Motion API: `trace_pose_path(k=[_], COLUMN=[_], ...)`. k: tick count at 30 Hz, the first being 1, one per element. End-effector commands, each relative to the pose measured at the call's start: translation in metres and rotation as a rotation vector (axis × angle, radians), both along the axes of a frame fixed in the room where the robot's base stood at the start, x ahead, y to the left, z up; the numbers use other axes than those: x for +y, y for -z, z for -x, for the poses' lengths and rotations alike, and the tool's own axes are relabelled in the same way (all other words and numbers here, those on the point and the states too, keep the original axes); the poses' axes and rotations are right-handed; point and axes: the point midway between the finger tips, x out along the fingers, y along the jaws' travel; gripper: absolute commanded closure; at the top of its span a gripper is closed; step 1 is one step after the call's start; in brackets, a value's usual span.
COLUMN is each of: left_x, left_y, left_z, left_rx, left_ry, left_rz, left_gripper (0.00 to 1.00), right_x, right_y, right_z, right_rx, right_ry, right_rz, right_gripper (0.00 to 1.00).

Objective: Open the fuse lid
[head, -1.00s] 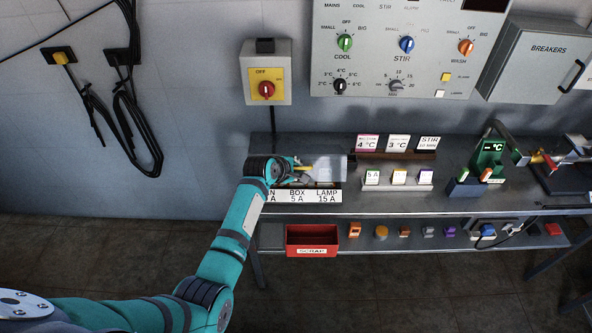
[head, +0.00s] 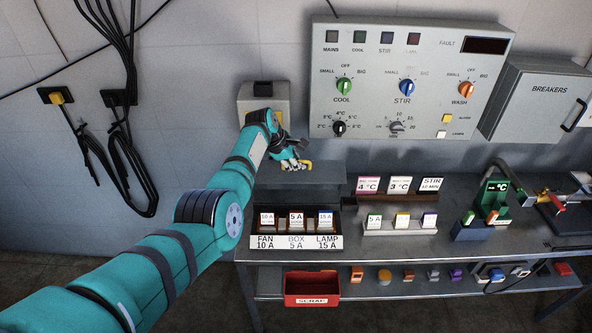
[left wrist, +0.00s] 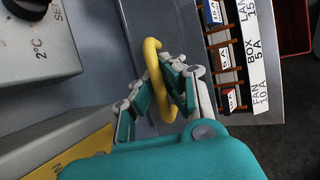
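The fuse box (head: 338,241) sits on the bench, with its fuses showing in a row above the FAN, BOX and LAMP labels. The grey fuse lid (head: 325,174) stands raised behind the fuses. My left gripper (head: 298,164) is at the lid's top edge, by its yellow handle (head: 307,166). In the left wrist view the yellow handle (left wrist: 155,72) passes between the fingers of my left gripper (left wrist: 160,92), which look closed around it. The fuse box (left wrist: 238,75) shows to the right there. My right gripper is not in view.
A control panel (head: 410,60) and a switch box (head: 250,98) are on the wall close to my left arm. A red scrap bin (head: 312,289) is on the lower shelf. A fuse rack (head: 400,228) and small signs (head: 399,186) stand to the right.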

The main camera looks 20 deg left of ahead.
Motion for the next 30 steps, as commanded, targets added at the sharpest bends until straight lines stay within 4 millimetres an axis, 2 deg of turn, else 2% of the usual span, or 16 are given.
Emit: trace_pose_path(k=[20, 21, 24, 30], left_x=[0.0026, 0.0027, 0.0025, 0.0020], left_y=[-0.0030, -0.0031, -0.0028, -0.0017], left_z=[-0.0042, -0.0041, -0.0039, -0.0033], left_rx=[-0.005, -0.005, -0.004, -0.001], left_ry=[-0.004, -0.004, -0.003, -0.001], left_rz=[-0.002, -0.002, -0.003, -0.003], left_gripper=[1.00, 0.93, 0.80, 0.79], right_x=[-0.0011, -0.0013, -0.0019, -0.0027], right_y=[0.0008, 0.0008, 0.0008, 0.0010], right_z=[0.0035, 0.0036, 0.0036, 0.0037], right_rx=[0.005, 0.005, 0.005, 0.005], right_ry=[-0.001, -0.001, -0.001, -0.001], right_rz=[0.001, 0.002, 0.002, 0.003], right_gripper=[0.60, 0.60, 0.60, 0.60])
